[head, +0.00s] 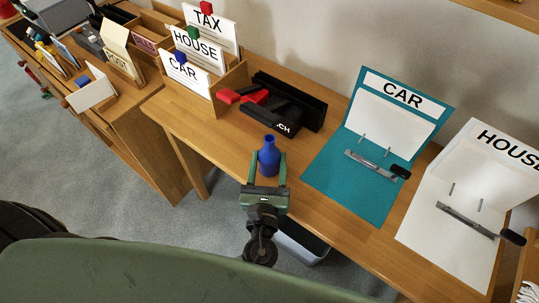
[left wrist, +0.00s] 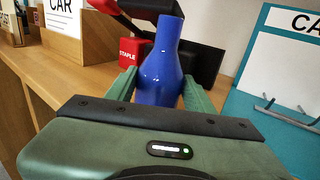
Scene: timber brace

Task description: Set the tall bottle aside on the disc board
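A dark blue bottle (head: 269,158) with a narrow neck stands upright near the front edge of the wooden desk. It also shows in the left wrist view (left wrist: 160,75), its base hidden behind my gripper. My left gripper (head: 268,162) is open, with one green finger on each side of the bottle. The fingers look close to its sides, and I see no clear grip on it. In the left wrist view the fingers (left wrist: 160,88) flank the bottle's body. My right gripper is not in view. I cannot make out a disc board in either view.
Black and red staplers (head: 262,98) and a black tray lie behind the bottle. A wooden sorter (head: 234,82) with word cards is at the back left. A teal CAR board (head: 330,178) and a white HOUSE board (head: 430,232) lie to the right. A bin (head: 303,243) is below.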

